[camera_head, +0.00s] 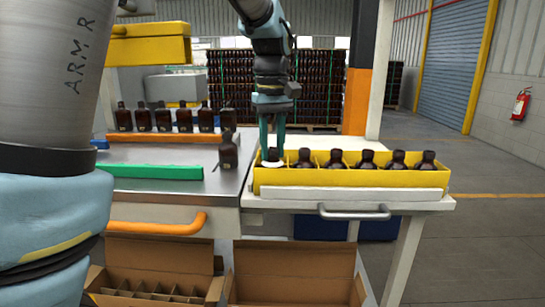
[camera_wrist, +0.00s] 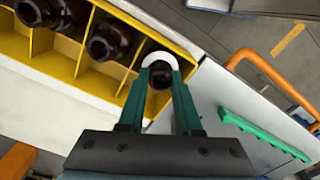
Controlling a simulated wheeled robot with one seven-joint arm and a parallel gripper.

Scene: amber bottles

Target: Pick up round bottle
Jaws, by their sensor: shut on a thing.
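My gripper (camera_head: 272,157) reaches down at the left end of the yellow crate (camera_head: 350,178). Its two teal fingers (camera_wrist: 160,82) are shut on a dark amber round bottle (camera_wrist: 160,77) in the end compartment. A white ring-shaped piece shows around the bottle's neck at the fingertips. The lower part of this bottle is hidden by the crate wall in the head view. Several similar bottles stand upright in the other compartments, such as the neighbouring bottle (camera_head: 304,158). In the wrist view the neighbouring bottle (camera_wrist: 108,42) is just left of the fingers.
A single amber bottle (camera_head: 228,153) stands on the metal table left of the crate. A row of bottles (camera_head: 163,118) stands behind an orange rail (camera_head: 165,138). A green rail (camera_head: 150,171) lies in front. Open cardboard boxes (camera_head: 292,275) sit below.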

